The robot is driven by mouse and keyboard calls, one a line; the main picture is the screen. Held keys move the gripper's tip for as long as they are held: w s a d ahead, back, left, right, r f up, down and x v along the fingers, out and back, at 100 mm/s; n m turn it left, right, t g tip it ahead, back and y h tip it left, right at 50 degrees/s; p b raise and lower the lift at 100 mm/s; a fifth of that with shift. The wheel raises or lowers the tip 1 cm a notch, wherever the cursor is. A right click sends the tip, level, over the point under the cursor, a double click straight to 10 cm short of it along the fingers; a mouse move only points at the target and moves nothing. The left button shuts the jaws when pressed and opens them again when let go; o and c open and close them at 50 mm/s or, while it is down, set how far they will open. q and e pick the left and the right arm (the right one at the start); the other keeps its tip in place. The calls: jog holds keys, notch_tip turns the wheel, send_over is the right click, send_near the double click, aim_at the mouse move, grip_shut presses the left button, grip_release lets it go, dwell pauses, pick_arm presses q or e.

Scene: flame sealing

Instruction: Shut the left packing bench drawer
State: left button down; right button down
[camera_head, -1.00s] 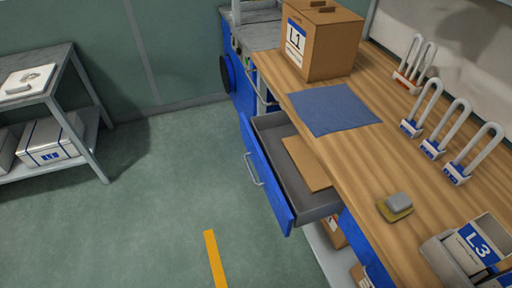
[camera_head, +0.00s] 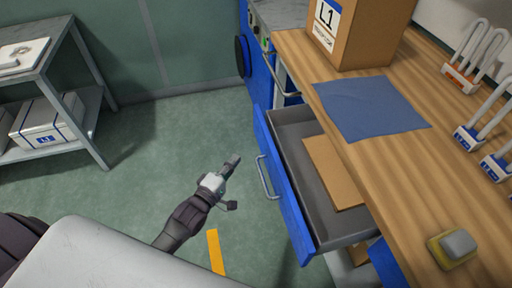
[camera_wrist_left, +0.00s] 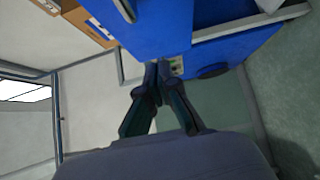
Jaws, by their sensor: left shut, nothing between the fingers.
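The left packing bench drawer (camera_head: 283,187) has a blue front with a metal handle (camera_head: 266,178) and stands pulled out from the wooden bench. A flat brown cardboard piece (camera_head: 333,172) lies in its grey tray. My left gripper (camera_head: 233,160) is shut and empty, just left of the handle and apart from the drawer front in the head view. In the left wrist view its fingertips (camera_wrist_left: 158,66) are together, with a blue front (camera_wrist_left: 150,28) ahead of them. My right gripper is not in view.
The bench top (camera_head: 400,165) carries a cardboard box (camera_head: 362,35), a blue cloth (camera_head: 368,107), padlocks (camera_head: 470,135) and a sponge (camera_head: 458,245). A grey shelf (camera_head: 45,65) stands at the left. The floor (camera_head: 160,130) before the drawer is clear of objects.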

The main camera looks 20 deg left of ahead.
aim_at(261, 140)
pick_arm(q)
jog(key=w+d, duration=0.1)
jog(key=w, duration=0.1)
jog(key=w+d, duration=0.1)
jog(key=w, duration=0.1)
jog(key=w+d, duration=0.1)
jog(key=w, duration=0.1)
jog(key=shift+w+d, duration=0.15)
jog(key=shift+w, duration=0.2)
jog(key=shift+w+d, duration=0.3)
jog(key=shift+d, duration=0.15)
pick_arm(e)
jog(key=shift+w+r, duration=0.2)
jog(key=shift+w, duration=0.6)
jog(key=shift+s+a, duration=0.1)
